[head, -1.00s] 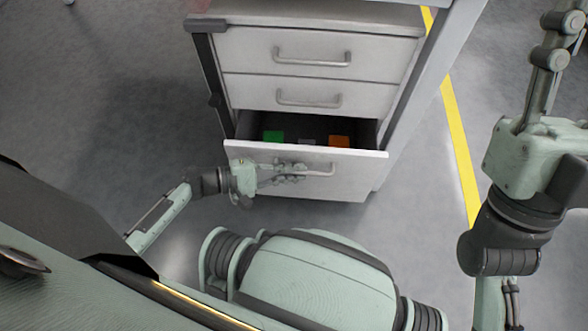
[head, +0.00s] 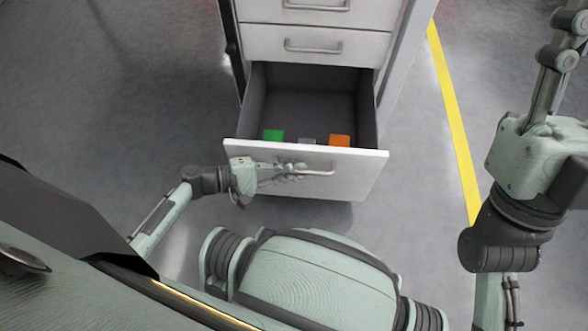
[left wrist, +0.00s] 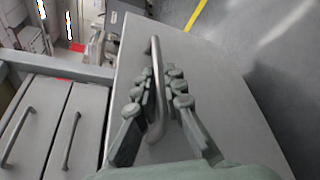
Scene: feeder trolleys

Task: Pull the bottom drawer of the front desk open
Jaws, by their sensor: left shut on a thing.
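The bottom drawer (head: 360,178) of the white desk unit (head: 258,42) stands well open, its dark inside showing in the head view. A green block (head: 273,135), a grey piece (head: 307,140) and an orange block (head: 339,140) lie in it near the front panel. My left gripper (head: 297,172) is shut on the bar handle of this drawer. In the left wrist view the fingers lie on both sides of the handle (left wrist: 158,90). My right gripper is not clearly in view; part of the right arm shows at the right edge.
The two drawers above, with bar handles (head: 313,47), are shut. A yellow floor line (head: 455,120) runs along the right of the desk. The grey floor on the left is clear. My own base is close in front of the drawer.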

